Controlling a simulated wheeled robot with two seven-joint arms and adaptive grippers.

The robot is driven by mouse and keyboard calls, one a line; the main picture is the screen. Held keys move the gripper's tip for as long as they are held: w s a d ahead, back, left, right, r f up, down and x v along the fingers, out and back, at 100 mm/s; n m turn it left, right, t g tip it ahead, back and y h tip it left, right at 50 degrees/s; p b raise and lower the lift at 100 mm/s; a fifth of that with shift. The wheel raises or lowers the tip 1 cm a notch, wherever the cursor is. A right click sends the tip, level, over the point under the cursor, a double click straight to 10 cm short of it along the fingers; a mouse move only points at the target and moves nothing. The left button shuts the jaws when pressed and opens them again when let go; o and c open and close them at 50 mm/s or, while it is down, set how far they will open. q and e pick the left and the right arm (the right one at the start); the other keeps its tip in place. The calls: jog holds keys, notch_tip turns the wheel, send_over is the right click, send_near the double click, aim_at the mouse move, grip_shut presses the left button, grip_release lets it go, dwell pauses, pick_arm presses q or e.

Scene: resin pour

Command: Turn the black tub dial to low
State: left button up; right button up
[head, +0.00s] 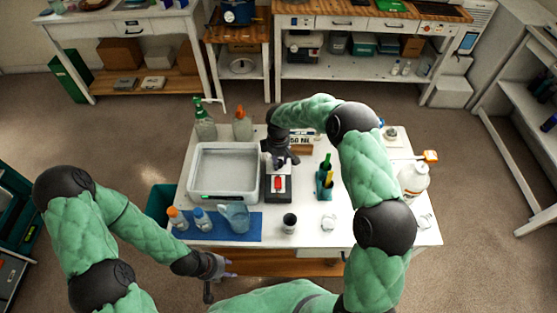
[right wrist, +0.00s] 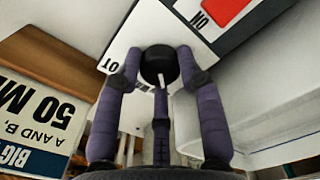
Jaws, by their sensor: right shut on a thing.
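The black dial (right wrist: 160,63) sits on a white panel in the right wrist view, with a white pointer mark toward the bottom of that picture. An upside-down "LO" label (right wrist: 107,65) is left of it. My right gripper (right wrist: 162,80) is shut on the dial, its fingers around it. In the head view my right gripper (head: 279,158) is over the control box (head: 287,194) and hides the dial. The box stands beside the pale tub (head: 193,197). My left gripper (head: 222,268) is low at the table's front edge, fingers apart and empty.
A red switch (right wrist: 222,10) marked ON is near the dial; it also shows on the box (head: 278,183). A "50 ML" sign (right wrist: 40,110) stands close by. Bottles and a jug (head: 236,218) stand on a blue mat (head: 248,234). A dark cup (head: 290,222) is in front.

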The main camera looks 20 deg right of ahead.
dwell(0.4)
jog(key=o, duration=1.2)
jog(key=shift+c, duration=0.2)
notch_tip(320, 180, up, 12)
